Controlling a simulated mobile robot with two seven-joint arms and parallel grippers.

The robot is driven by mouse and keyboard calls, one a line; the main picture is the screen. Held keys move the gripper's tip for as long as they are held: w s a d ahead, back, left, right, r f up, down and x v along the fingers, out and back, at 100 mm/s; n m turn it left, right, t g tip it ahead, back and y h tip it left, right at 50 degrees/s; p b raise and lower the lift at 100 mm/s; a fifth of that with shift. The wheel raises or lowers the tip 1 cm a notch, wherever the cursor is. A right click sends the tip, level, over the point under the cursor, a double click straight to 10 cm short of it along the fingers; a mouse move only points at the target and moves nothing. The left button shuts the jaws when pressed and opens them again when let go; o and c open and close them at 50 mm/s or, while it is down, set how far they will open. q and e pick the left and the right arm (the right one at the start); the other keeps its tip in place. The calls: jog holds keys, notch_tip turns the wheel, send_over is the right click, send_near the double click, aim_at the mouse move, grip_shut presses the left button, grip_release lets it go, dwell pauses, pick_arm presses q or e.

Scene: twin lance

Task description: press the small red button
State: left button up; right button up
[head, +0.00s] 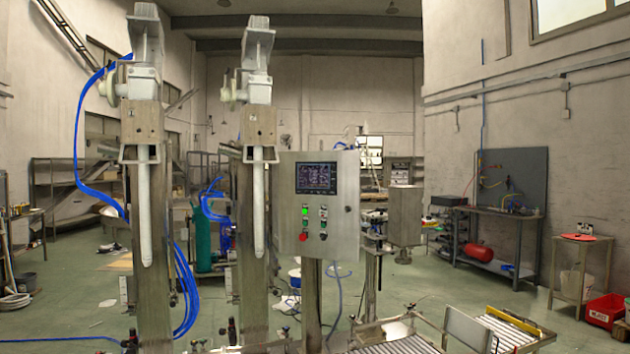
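A small red button (303,236) sits at the lower left of the button group on a grey metal control box (341,245), near the middle of the head view. Its front is unobstructed. Green buttons (305,224) sit just above it, and a lit green one (305,211) is above those. A dark screen (316,178) is at the top of the box. Neither of my grippers is in view.
A two-column filling machine with white lances (145,205) (259,200) stands left of the box. Roller conveyors (400,345) lie at the bottom right. A small table (582,255) with a flat red item (580,237) stands far right. Green floor is open between.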

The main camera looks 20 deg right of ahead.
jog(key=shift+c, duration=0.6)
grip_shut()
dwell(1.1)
